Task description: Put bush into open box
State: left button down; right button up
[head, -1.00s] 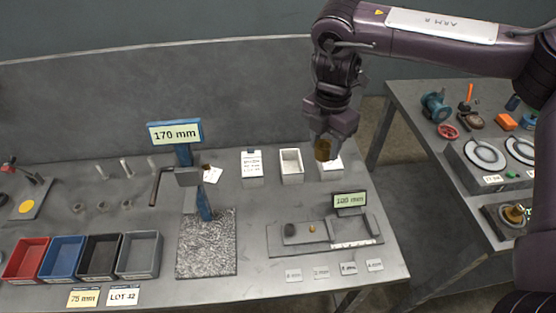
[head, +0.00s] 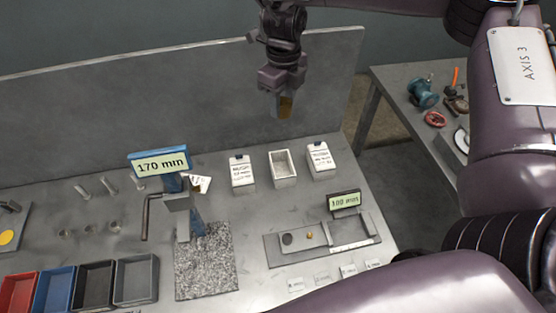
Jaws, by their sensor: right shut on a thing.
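My right gripper (head: 284,92) is shut on the bush (head: 285,107), a small brown-gold cylinder. It holds the bush in the air, above and behind the open box in the picture. The open box (head: 283,168) is a small white box with an empty-looking inside, standing at the back of the bench. It stands between two closed white boxes with printed labels, one on the left (head: 242,173) and one on the right (head: 320,160). My left gripper is not in view.
A post with a 170 mm sign (head: 160,163) stands left of the boxes. A gauge plate with a 100 mm display (head: 345,200) lies in front. Coloured bins, including a blue one (head: 55,290), line the front left. A back panel (head: 180,103) rises behind the bench.

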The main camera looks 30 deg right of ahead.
notch_tip(320, 180, down, 19)
jog(key=p, duration=0.3)
jog(key=shift+r+p, duration=0.2)
jog(key=shift+p, duration=0.15)
jog(key=shift+s, duration=0.1)
jog(key=shift+f+b, duration=0.3)
jog(key=shift+f, duration=0.3)
jog(key=o, duration=1.1)
jog(key=shift+r, duration=0.1)
jog(key=shift+r, duration=0.35)
notch_tip(320, 180, up, 12)
jog(key=b, duration=0.2)
jog(key=shift+r+b, duration=0.2)
jog(key=shift+b, duration=0.2)
